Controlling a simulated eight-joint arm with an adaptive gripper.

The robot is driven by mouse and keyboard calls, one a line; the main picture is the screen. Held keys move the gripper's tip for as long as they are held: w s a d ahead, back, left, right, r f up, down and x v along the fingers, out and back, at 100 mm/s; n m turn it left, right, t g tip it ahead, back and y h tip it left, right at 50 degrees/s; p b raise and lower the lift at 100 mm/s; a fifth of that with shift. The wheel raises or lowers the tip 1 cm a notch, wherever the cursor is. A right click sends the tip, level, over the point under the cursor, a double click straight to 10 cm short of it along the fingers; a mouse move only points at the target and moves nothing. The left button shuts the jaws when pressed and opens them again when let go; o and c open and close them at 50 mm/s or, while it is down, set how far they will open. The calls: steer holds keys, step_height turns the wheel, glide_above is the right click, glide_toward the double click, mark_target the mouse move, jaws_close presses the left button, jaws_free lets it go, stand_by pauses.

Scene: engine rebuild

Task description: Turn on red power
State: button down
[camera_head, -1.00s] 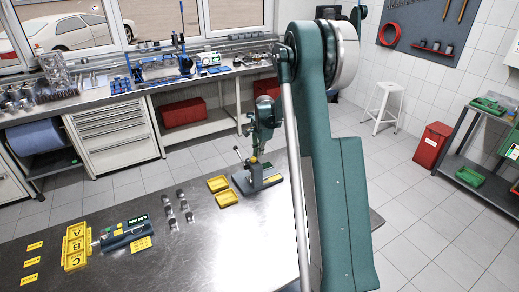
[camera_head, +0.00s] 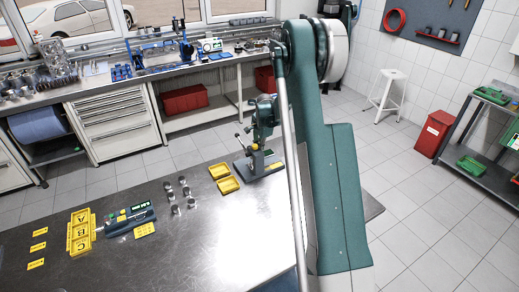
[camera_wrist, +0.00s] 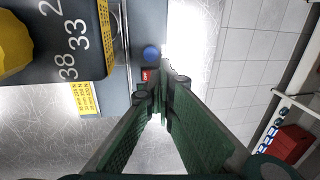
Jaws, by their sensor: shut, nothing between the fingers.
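In the wrist view a small red switch-like part (camera_wrist: 150,76) with faint pale lettering sits on the edge of a grey-blue device (camera_wrist: 142,20), and a round blue knob (camera_wrist: 151,52) is just above it. My gripper (camera_wrist: 164,88) is shut and empty, its fingertips close to the right of and slightly below the red part. I cannot tell whether they touch it. A dark panel with white numbers (camera_wrist: 72,45), a yellow rounded part (camera_wrist: 12,45) and a yellow label (camera_wrist: 85,97) lie to the left.

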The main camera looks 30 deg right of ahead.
steer(key=shift+f, duration=0.1)
steer(key=shift+w+f+g+b, duration=0.25)
steer(key=shift+f+g+b, duration=0.15)
steer(key=shift+g+b, duration=0.2)
steer(key=shift+r, duration=0.1)
steer(key=shift+s, duration=0.2)
steer(key=shift+s+r, duration=0.1)
steer(key=shift+s, duration=0.6)
steer(key=shift+r, duration=0.15)
step_height(320, 180, up, 14)
steer(key=s, duration=0.1)
steer(key=shift+s+f, duration=0.2)
steer(key=shift+s, duration=0.05)
stand_by(0.4)
